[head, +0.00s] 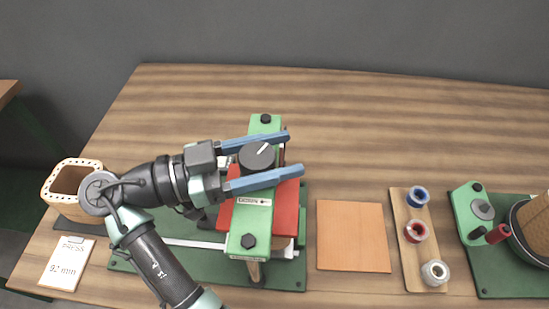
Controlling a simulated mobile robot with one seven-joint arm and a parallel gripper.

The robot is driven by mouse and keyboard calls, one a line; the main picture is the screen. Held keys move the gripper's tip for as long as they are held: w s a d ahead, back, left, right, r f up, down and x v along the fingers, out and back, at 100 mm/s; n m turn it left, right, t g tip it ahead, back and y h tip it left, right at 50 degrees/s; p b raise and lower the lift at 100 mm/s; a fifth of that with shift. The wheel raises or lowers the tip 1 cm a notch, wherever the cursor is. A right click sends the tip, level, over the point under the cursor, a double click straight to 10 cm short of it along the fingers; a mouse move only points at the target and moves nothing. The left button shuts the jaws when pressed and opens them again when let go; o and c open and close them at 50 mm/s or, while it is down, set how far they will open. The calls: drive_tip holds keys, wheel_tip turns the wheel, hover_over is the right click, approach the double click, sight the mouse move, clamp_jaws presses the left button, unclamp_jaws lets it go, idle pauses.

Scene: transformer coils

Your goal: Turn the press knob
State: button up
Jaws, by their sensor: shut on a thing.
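The press (249,215) is a green top beam over a red plate (286,210), standing on a dark green base (290,273). Its knob (257,156) is a round black dial with a white pointer line that points to the upper right. My gripper (289,154) reaches in from the left with its two blue fingers on either side of the knob, shut on it. The finger sides partly cover the beam. A card (68,262) reading "PRESS" and what looks like "92 mm" lies at the front left.
A tan square pad (353,236) lies right of the press. A wooden strip (408,258) holds blue, red and grey spools. A green winding device (490,222) stands at the far right. A tan container (60,193) stands at left. The back of the table is clear.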

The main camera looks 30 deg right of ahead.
drive_tip(key=m+g+b, duration=0.1)
drive_tip(key=b, duration=0.1)
drive_tip(key=m+g+y+b, duration=0.1)
drive_tip(key=g+b, duration=0.1)
drive_tip(key=f+m+g+b, duration=0.1)
drive_tip(key=b, duration=0.1)
drive_tip(key=shift+s+a+y+b, duration=0.15)
drive_tip(key=shift+s+y+b, duration=0.1)
drive_tip(key=shift+y+b, duration=0.15)
drive_tip(key=m+g+y+b, duration=0.1)
drive_tip(key=g+b, duration=0.1)
drive_tip(key=b, duration=0.3)
drive_tip(key=m+g+y+b, duration=0.1)
drive_tip(key=g+b, duration=0.1)
drive_tip(key=b, duration=0.2)
drive_tip(key=shift+s+a+m+b, duration=0.15)
drive_tip(key=shift+s+m+b, duration=0.15)
drive_tip(key=shift+m+b, duration=0.1)
drive_tip(key=g+y+b, duration=0.1)
drive_tip(key=b, duration=0.1)
drive_tip(key=m+y+b, duration=0.1)
drive_tip(key=b, duration=0.2)
drive_tip(key=shift+s+a+r+m+g+b, duration=0.1)
drive_tip(key=shift+r+m+g+b, duration=0.05)
drive_tip(key=shift+m+g+b, duration=0.2)
drive_tip(key=shift+r+g+y+b, duration=0.15)
drive_tip(key=shift+g+y+b, duration=0.2)
drive_tip(key=shift+b, duration=0.4)
